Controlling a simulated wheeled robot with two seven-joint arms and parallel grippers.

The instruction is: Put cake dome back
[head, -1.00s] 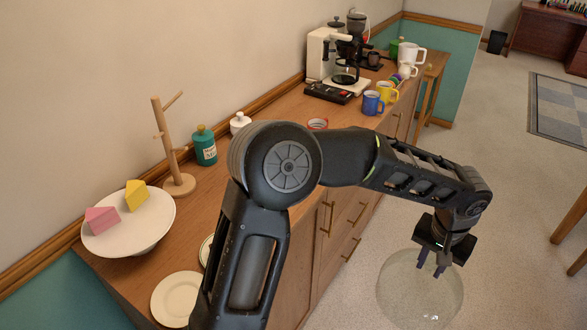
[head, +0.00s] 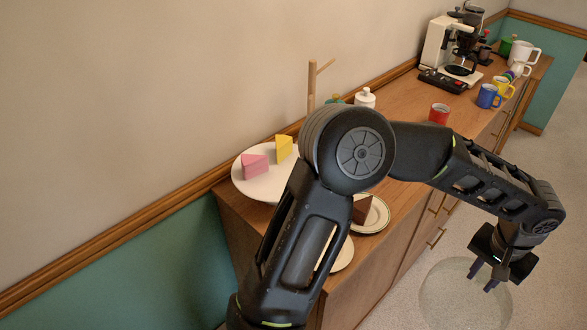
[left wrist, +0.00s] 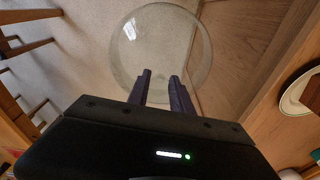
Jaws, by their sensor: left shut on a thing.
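The clear glass cake dome (head: 465,298) hangs from my left gripper (head: 487,281), out over the floor to the right of the sideboard. The left gripper is shut on the dome's top; its exact grip on the knob is hard to see. In the left wrist view the round dome (left wrist: 160,45) shows beyond the fingers (left wrist: 161,88). The white cake stand (head: 262,186) stands uncovered at the sideboard's near end. A pink cake wedge (head: 255,167) and a yellow one (head: 284,149) sit on it. My right gripper is in neither view.
On the wooden sideboard (head: 418,185), a plate with a brown cake slice (head: 362,209) and another plate lie beside the stand, partly behind my arm. A red mug (head: 439,114), a blue mug (head: 488,96) and a coffee machine (head: 452,50) stand farther back. The wall runs behind.

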